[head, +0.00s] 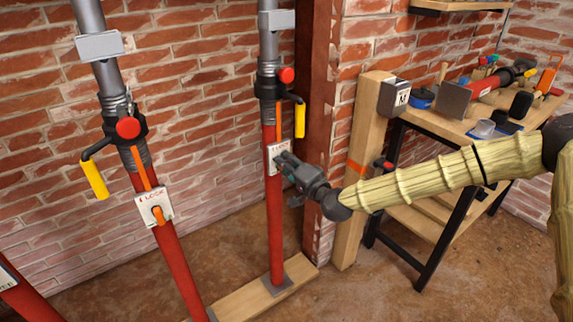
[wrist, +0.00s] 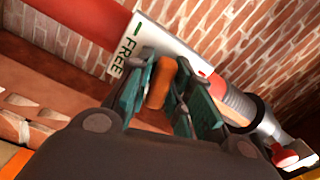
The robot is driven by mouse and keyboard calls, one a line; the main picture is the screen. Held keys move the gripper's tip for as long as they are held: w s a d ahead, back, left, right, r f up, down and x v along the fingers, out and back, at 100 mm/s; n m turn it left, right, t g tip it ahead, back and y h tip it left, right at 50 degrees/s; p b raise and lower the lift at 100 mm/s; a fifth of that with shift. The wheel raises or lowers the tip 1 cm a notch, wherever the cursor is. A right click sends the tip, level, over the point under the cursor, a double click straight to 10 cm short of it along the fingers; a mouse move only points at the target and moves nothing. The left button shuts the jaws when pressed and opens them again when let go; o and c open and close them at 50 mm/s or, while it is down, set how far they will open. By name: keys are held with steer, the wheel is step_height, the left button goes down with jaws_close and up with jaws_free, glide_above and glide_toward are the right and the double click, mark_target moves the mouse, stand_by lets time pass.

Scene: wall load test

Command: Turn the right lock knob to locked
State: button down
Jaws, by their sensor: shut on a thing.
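The right lock knob (wrist: 161,82) is orange and sits on a white plate (wrist: 136,42) on the right red post (head: 273,215). The plate shows green FREE lettering at one end in the wrist view and a small red mark toward the other end. My gripper (wrist: 160,90) has teal finger pads on both sides of the knob and is shut on it. In the head view my gripper (head: 283,163) reaches the plate from the right and hides the knob. The rest of the plate's lettering is hidden by the fingers.
A left post carries a white LOCK plate (head: 155,206) with an orange knob. Yellow-handled cranks (head: 300,120) hang above the plates. A wooden post (head: 356,180) and a workbench (head: 450,122) with tools stand at the right. Brick wall lies behind.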

steer(key=n, duration=0.7)
steer(key=n+b, duration=0.1)
steer(key=n, duration=0.3)
steer(key=shift+n, duration=0.4)
steer(key=shift+d+n, duration=0.1)
steer(key=shift+n, duration=1.2)
steer(key=c, duration=1.4)
jaws_free()
steer(key=v, duration=1.2)
